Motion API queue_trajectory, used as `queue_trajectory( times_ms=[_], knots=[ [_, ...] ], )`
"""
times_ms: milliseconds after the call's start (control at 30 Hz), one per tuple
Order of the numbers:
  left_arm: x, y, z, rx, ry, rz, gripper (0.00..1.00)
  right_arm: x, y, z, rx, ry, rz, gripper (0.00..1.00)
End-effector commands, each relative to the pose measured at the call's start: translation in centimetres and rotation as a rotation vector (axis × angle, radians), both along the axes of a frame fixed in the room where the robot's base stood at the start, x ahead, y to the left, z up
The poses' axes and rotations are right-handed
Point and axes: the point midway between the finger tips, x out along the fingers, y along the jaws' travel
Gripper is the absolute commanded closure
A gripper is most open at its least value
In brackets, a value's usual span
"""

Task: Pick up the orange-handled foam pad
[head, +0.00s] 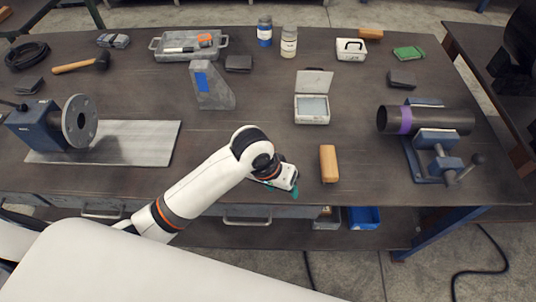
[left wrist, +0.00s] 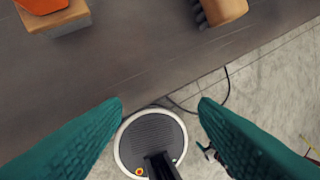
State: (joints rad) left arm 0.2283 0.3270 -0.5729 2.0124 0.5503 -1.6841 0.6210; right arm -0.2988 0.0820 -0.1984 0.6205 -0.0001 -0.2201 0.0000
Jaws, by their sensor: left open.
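The orange-handled foam pad (left wrist: 58,20) shows at the top left corner of the left wrist view, cut off by the frame. It has an orange top, a tan body and a grey underside, and rests on the dark table. I cannot make it out in the head view, where my left arm covers part of the table. My left gripper (head: 283,190) is near the table's front edge, its teal fingers wide apart and empty in the left wrist view (left wrist: 161,105). The pad lies beyond the fingertips, to the left in that view. My right gripper is not in view.
A tan-backed brush (left wrist: 222,12), dark bristles showing, lies right of the pad; a tan block (head: 328,163) lies right of my gripper. A vise holds a dark pipe (head: 450,121) at right. A flange (head: 79,122) stands at left. The table's middle is mostly clear.

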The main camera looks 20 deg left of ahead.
Motion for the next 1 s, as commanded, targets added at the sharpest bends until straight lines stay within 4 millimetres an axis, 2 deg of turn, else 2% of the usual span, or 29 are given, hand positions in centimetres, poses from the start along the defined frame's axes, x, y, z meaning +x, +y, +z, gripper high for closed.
queue_trajectory(
  times_ms=[33, 100, 300, 400, 533, 667, 900, 1000],
  knots=[
    [1.8, 0.2, 1.0, 0.025, 0.017, 0.015, 0.45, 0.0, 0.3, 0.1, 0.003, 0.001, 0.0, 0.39],
    [3.7, 0.6, 2.3, 0.064, 0.061, 0.056, 0.45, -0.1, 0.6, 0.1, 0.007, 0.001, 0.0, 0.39],
    [8.2, 3.7, 6.3, 0.185, 0.163, 0.24, 0.45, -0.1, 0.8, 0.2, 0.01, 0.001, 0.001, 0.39],
    [9.6, 5.2, 8.0, 0.224, 0.189, 0.326, 0.45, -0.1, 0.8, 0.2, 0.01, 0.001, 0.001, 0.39],
    [10.4, 6.3, 9.2, 0.251, 0.211, 0.392, 0.45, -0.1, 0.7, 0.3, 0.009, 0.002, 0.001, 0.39],
    [10.6, 6.6, 8.3, 0.258, 0.22, 0.412, 0.45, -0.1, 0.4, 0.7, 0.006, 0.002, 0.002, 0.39],
    [10.6, 6.5, 4.2, 0.256, 0.219, 0.411, 0.45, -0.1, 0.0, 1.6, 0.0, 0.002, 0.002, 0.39],
    [10.6, 6.5, 3.2, 0.255, 0.217, 0.408, 0.45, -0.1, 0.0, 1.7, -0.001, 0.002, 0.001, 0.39]
  ],
)
